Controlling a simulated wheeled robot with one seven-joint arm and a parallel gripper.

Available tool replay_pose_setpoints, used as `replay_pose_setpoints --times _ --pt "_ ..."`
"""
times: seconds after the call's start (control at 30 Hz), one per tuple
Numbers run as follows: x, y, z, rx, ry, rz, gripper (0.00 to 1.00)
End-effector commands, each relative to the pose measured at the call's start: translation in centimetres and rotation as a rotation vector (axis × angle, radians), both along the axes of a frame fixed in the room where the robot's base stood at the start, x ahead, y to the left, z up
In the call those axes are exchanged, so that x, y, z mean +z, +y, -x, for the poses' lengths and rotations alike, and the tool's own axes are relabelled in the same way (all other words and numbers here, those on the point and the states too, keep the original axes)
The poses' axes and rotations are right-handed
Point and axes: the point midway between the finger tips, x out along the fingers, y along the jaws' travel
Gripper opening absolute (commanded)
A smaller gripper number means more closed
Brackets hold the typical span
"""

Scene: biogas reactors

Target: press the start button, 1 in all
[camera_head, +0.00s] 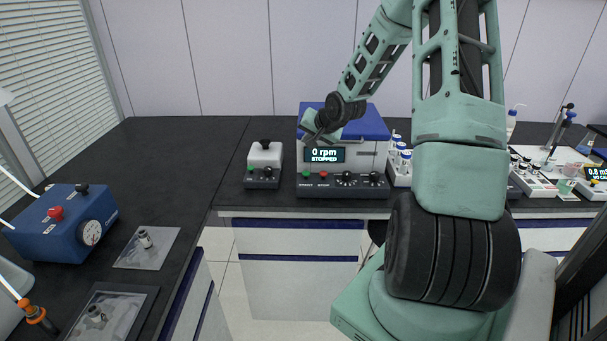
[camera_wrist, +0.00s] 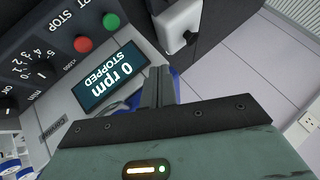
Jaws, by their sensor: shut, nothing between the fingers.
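The centrifuge (camera_head: 372,158) stands on the back bench with a blue lid, and its display (camera_head: 324,155) reads "0 rpm STOPPED". Its green start button (camera_head: 306,174) is on the dark front panel, left of the red stop button (camera_head: 324,174). In the wrist view the green button (camera_wrist: 110,21) and red button (camera_wrist: 83,44) lie up and left of my fingertips. My gripper (camera_head: 309,140) is shut and empty, in front of the upper left of the centrifuge, above the start button and apart from it. The wrist view shows my closed fingers (camera_wrist: 159,73) beside the display (camera_wrist: 110,77).
A small white device (camera_head: 264,157) with a black knob stands just left of the centrifuge. A blue box with a gauge (camera_head: 62,222) sits on the left bench. The bench between (camera_head: 190,160) is clear.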

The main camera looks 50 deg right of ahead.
Motion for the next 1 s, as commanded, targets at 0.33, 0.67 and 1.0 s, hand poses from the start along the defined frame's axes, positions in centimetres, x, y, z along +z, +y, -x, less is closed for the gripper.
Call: replay_pose_setpoints --times 0.33,0.67,1.0 --pt "-1.2 0.1 0.0 0.001 0.002 0.0 0.0" --pt "-5.1 0.1 0.0 0.001 0.002 0.0 0.0" --pt "-8.5 0.1 0.0 0.001 0.002 -0.001 0.0"
